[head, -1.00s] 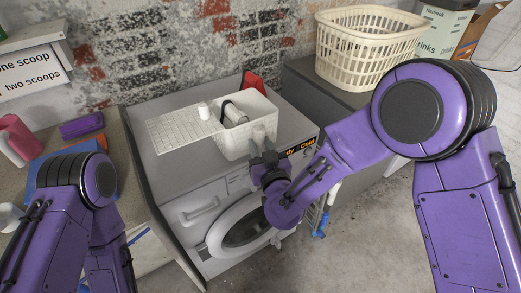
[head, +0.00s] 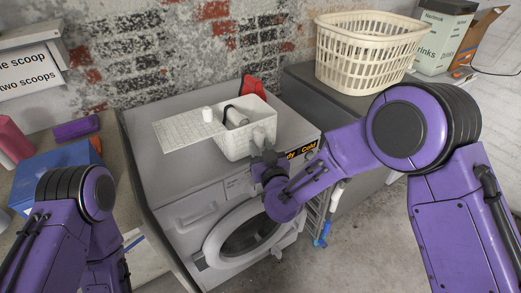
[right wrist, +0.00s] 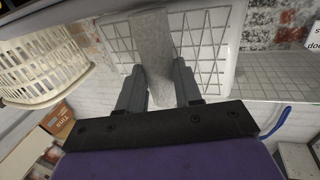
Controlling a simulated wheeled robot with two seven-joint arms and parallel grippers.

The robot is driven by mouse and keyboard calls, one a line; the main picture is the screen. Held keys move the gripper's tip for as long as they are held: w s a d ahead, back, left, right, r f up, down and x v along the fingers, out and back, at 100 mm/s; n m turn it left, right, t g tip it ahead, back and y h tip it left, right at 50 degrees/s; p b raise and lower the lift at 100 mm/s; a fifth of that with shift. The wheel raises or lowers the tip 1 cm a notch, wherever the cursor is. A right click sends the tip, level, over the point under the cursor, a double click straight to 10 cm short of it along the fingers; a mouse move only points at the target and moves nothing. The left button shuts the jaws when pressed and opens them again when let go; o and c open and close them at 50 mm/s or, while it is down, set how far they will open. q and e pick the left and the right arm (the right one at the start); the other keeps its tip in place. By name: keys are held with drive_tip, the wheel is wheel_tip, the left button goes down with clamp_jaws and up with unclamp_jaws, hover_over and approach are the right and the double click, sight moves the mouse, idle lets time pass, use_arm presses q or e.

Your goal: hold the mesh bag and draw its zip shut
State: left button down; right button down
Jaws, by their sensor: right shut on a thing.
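The white mesh bag (head: 250,146) stands box-like and open on top of the washing machine, with its gridded flap (head: 182,136) laid out flat to the left. A grey item with a dark band (head: 236,116) lies inside it. My right gripper (head: 265,158) is at the bag's front right side. In the right wrist view my right gripper (right wrist: 158,85) is shut on a pale grey tab (right wrist: 152,50) against the bag's gridded wall (right wrist: 208,40). I cannot make out the zip's pull. My left arm shows at the lower left, but its gripper is outside the picture.
The washing machine (head: 180,215) has a round door at its front. A small white cylinder (head: 207,114) stands on the flap. A red object (head: 252,86) is behind the bag. A cream laundry basket (head: 368,50) stands on the dark grey surface to the right.

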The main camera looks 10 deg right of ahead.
drive_tip(key=shift+f, duration=0.15)
idle(0.3)
drive_tip(key=c, duration=1)
unclamp_jaws()
clamp_jaws()
